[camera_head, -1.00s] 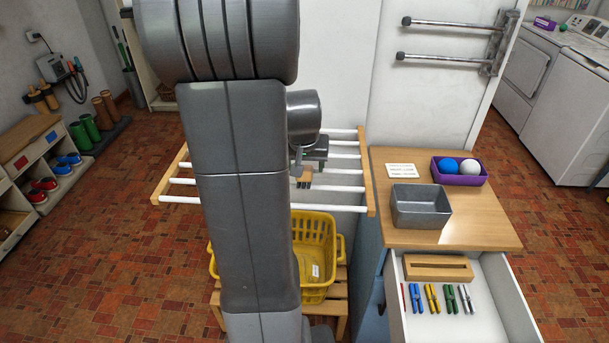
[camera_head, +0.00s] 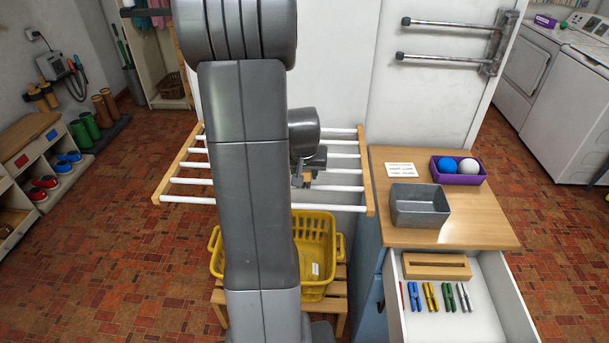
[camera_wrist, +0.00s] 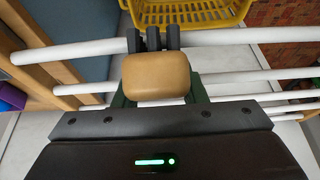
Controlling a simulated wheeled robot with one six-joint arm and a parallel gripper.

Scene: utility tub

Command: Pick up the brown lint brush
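A tan-brown rounded block with dark prongs at its far end, which I take for the lint brush (camera_wrist: 157,77), is in the middle of the wrist view. It is small and partly covered in the head view (camera_head: 297,181), over the white-barred drying rack (camera_head: 183,181). Its dark prongs overlap a white bar in the wrist view. My gripper (camera_wrist: 158,97) is right at the block, with one green finger at each side. The fingertips are hidden behind the block, so I cannot tell whether they touch it. My gripper is partly hidden by my arm in the head view.
A yellow basket (camera_head: 316,240) stands below the rack. At right, a cabinet top (camera_head: 470,220) holds a metal bin (camera_head: 420,206) and a purple tray (camera_head: 442,178) with two balls. Its open drawer (camera_head: 480,325) holds a slotted wooden block (camera_head: 437,267) and several coloured pegs.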

